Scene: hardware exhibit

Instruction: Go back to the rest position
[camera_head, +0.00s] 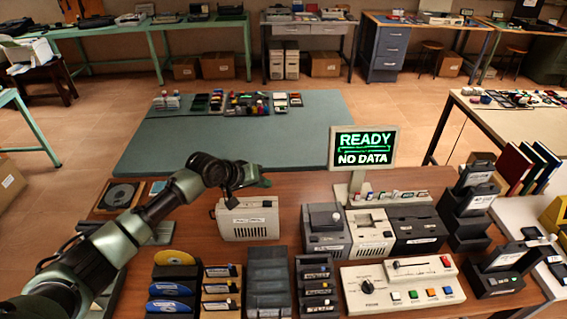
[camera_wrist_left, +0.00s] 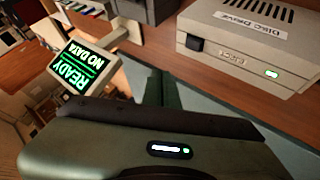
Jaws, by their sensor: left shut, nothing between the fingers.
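My left arm comes in from the left of the head view, and its gripper (camera_head: 262,183) hangs above the back of the brown desk, behind the beige disc drive. The fingers are shut and empty. In the left wrist view, the dark green fingers (camera_wrist_left: 163,90) show near the middle, apart from everything around them. The disc drive (camera_head: 248,220) stands on the desk, and its labelled front shows in the left wrist view (camera_wrist_left: 236,60). My right gripper is not in view.
A monitor (camera_head: 363,147) reading "READY NO DATA" stands right of the gripper. Disc racks (camera_head: 173,285), several device boxes (camera_head: 325,237) and a control panel (camera_head: 400,287) crowd the desk's front. A blue-green table (camera_head: 220,148) lies behind, its near part bare.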

